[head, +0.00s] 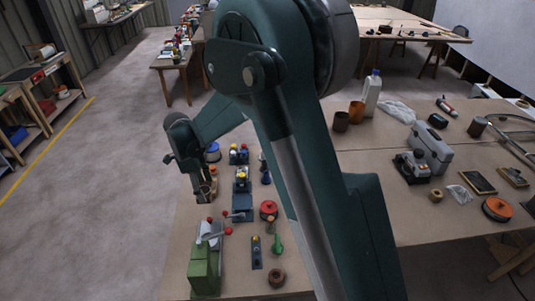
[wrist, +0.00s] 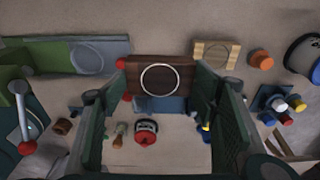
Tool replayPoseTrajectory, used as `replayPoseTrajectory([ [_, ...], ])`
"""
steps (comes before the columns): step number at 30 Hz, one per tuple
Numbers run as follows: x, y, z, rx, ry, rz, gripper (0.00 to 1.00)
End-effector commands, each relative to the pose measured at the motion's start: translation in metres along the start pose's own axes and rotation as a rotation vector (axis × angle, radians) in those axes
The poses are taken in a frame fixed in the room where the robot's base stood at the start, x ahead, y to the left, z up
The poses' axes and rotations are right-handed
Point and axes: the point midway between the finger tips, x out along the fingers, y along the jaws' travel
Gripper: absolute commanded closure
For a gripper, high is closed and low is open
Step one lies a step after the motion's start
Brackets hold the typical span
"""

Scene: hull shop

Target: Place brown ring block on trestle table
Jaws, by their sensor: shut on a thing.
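My gripper (wrist: 160,85) is shut on the brown ring block (wrist: 160,68), a dark brown block with a pale ring on its face, seen between the two fingers in the wrist view. In the head view my gripper (head: 203,190) hangs over the left part of the near worktable; the block is too small and dark there to make out surely. Another table (head: 385,14) with splayed legs stands at the back right. I cannot tell which is the trestle table.
A green machine (head: 203,265) with red-knobbed levers stands at the near table's front left. A red round item (head: 268,209) and a green item (head: 277,244) lie close by. A white bottle (head: 372,93) and grey toolbox (head: 430,149) stand right. My arm hides the table's middle.

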Motion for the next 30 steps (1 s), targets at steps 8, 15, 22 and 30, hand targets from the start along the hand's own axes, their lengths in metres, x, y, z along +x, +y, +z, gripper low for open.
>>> replayPoseTrajectory([
  [8, 0.000, 0.000, 0.000, 0.000, 0.000, 0.000, 0.55],
  [15, -0.013, 0.000, -0.002, 0.000, 0.000, 0.000, 0.55],
  [22, -0.044, 0.000, -0.006, 0.000, 0.000, 0.000, 0.55],
  [30, -0.049, -0.023, -0.042, 0.004, -0.003, 0.001, 0.55],
])
